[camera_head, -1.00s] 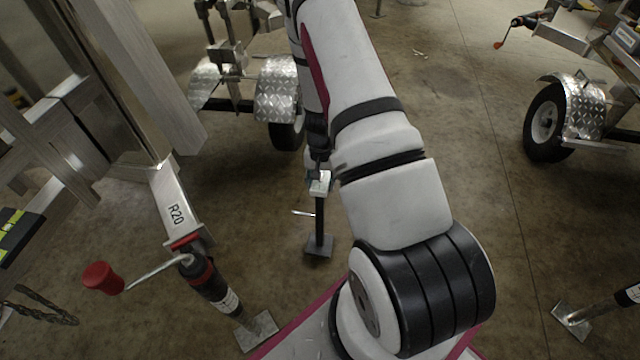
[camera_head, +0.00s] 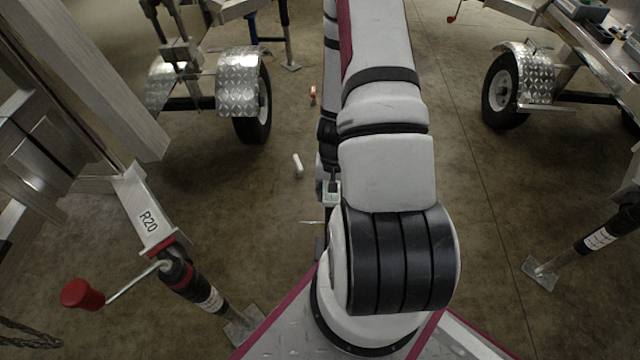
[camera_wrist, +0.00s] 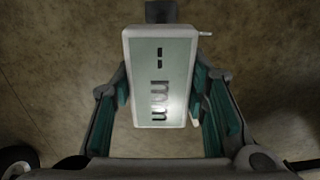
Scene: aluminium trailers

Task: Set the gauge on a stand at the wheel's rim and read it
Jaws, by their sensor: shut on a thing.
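The gauge (camera_wrist: 160,65) is a pale box with a grey-green face. In the wrist view its display shows a dash and "mm", with no digits that I can make out. My gripper (camera_wrist: 162,100) is shut on it, a green-padded finger on each side. In the head view the gauge (camera_head: 331,193) shows small beside my arm; its stand below is mostly hidden by my arm and base. A wheel (camera_head: 264,108) under a diamond-plate fender is at the left trailer, and another wheel (camera_head: 502,88) is at the right trailer. Both are apart from the gauge.
A trailer tongue marked R20 (camera_head: 140,205) with a red-handled jack (camera_head: 82,293) stands close at left. Another jack (camera_head: 600,240) stands at right. A small white item (camera_head: 297,165) and an orange item (camera_head: 313,94) lie on the floor. Concrete between the trailers is open.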

